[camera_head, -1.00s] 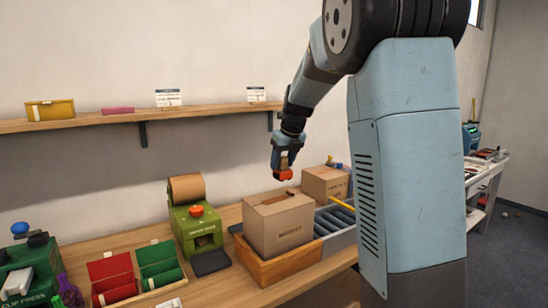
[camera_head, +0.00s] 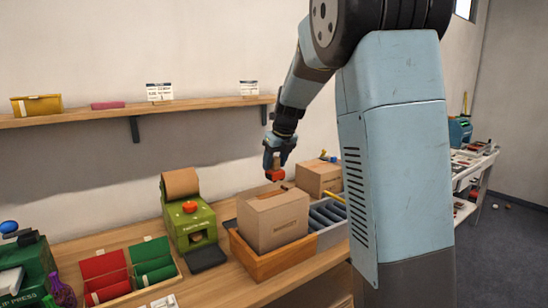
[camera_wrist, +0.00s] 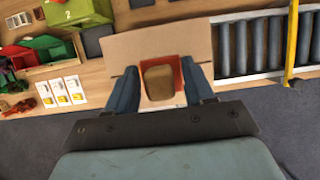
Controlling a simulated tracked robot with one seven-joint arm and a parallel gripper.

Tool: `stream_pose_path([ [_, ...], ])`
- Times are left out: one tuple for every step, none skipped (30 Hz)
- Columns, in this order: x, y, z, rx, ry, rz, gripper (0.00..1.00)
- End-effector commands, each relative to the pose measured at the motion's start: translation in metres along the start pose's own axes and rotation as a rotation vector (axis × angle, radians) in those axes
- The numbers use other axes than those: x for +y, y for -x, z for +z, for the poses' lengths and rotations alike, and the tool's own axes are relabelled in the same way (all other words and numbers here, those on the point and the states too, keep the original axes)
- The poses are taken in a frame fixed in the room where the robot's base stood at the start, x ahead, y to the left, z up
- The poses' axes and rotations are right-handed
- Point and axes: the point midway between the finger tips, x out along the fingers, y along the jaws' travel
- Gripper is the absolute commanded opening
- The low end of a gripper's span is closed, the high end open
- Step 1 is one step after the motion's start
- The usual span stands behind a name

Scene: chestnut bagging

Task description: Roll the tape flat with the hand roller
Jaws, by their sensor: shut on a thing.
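My gripper (camera_head: 278,158) is above the cardboard box (camera_head: 270,224) and shut on a small orange-red tool, apparently the hand roller (camera_head: 275,175). In the wrist view, the roller (camera_wrist: 160,82) shows as a brown block in a red frame between the two blue fingers of my gripper (camera_wrist: 162,75). The box top (camera_wrist: 150,44) lies beneath it. A short brown strip, probably the tape (camera_head: 271,195), shows on the box top in the head view. Whether the roller touches the box is hard to tell; it looks slightly above it.
The box stands in a wooden tray (camera_head: 262,267) beside a roller conveyor (camera_head: 328,214). A second box (camera_head: 318,178) stands behind. A green machine (camera_head: 190,222) and red and green bins (camera_head: 128,270) are to the left. A shelf (camera_head: 150,108) runs along the wall.

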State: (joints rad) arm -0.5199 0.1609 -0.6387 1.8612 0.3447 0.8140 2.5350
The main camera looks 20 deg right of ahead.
Motion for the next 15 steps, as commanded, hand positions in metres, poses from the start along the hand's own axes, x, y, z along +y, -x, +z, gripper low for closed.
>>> stream_pose_path([
  [0.0,-0.004,-0.002,0.001,-0.001,0.0,0.28],
  [0.0,-0.006,-0.003,0.001,-0.001,0.001,0.28],
  [0.0,-0.009,-0.004,0.001,-0.002,0.001,0.28],
  [0.0,-0.011,-0.005,0.001,-0.002,0.001,0.28],
  [0.0,-0.014,-0.006,0.001,-0.002,0.001,0.28],
  [0.0,-0.016,-0.007,0.0,-0.001,0.0,0.28],
  [0.0,-0.018,-0.008,0.0,-0.001,0.0,0.28],
  [0.0,-0.021,-0.009,0.001,-0.001,0.0,0.28],
  [0.0,-0.023,-0.01,0.001,-0.001,0.0,0.28],
  [0.0,-0.025,-0.011,0.001,-0.001,0.001,0.28],
  [0.0,-0.027,-0.011,0.001,-0.002,0.001,0.28],
  [0.0,-0.029,-0.012,0.001,-0.002,0.001,0.28],
  [0.0,-0.03,-0.013,0.0,-0.002,0.001,0.28],
  [0.0,-0.031,-0.013,0.0,-0.002,0.0,0.28],
  [0.0,-0.032,-0.013,0.0,-0.001,0.0,0.28],
])
